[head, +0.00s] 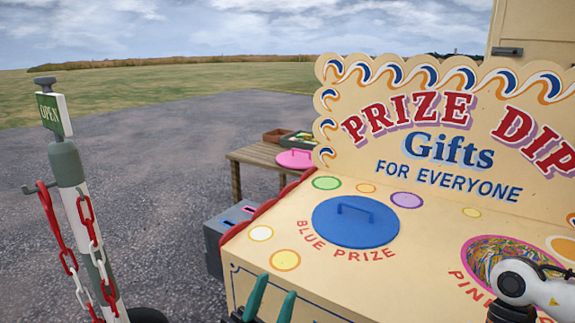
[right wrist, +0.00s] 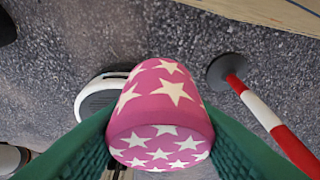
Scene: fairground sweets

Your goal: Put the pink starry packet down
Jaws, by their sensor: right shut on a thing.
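The pink packet with white stars (right wrist: 165,98) shows in the right wrist view. My right gripper (right wrist: 160,118) is shut on it, with a green finger on each side, and holds it above the grey ground. In the head view the packet and the right gripper's fingers are not seen; only part of a white arm shows at the lower right. My left gripper (head: 276,287) is at the bottom of the head view, before the counter front. Its two green fingers stand apart with nothing between them.
The prize counter (head: 330,285) has a blue lid (head: 355,225) and an open round hole with coloured shreds (head: 490,255). A wooden table (head: 262,156) bears a pink lid (head: 295,158). A grey box (head: 215,235) stands left of the counter. A chained post (head: 75,190) stands at left.

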